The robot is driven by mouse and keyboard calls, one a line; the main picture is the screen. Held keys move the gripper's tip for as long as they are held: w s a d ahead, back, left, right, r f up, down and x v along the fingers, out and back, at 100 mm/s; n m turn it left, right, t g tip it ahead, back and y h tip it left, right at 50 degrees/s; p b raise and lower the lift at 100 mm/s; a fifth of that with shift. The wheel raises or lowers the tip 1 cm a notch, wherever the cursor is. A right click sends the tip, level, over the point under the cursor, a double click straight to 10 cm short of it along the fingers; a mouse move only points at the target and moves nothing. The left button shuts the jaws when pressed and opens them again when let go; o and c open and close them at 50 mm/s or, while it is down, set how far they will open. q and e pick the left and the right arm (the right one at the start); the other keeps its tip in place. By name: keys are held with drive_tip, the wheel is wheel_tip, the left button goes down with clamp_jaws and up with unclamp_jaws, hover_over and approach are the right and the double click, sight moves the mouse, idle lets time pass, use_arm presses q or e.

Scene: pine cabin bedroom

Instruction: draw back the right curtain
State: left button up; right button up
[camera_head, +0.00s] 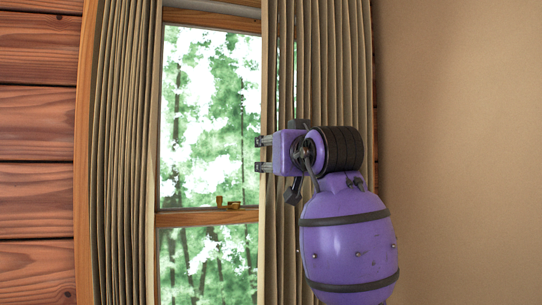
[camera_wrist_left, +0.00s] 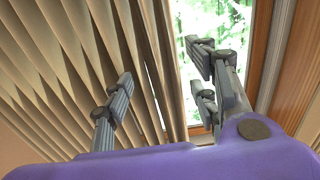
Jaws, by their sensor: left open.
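The right curtain (camera_head: 313,60) is beige and pleated, hanging over the right side of the window (camera_head: 209,110). It also fills the left of the left wrist view (camera_wrist_left: 60,70). My left gripper (camera_head: 260,153) is open at mid-height, its fingers pointing left at the curtain's inner edge. In the left wrist view, one finger of the gripper (camera_wrist_left: 160,65) lies over the pleats and the other over the glass, with the curtain edge showing between them. I cannot tell whether the fingers touch the cloth. My purple arm hides the curtain's lower part. My right gripper is not in view.
The left curtain (camera_head: 122,150) hangs bunched at the window's left side. A brass latch (camera_head: 229,203) sits on the wooden crossbar. A log wall (camera_head: 38,150) is at the left and a plain beige wall (camera_head: 460,150) at the right. The glass between the curtains is uncovered.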

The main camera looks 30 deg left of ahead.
use_arm(q)
drive_tip(key=x, duration=0.4)
drive_tip(key=shift+f, duration=0.1)
clamp_jaws()
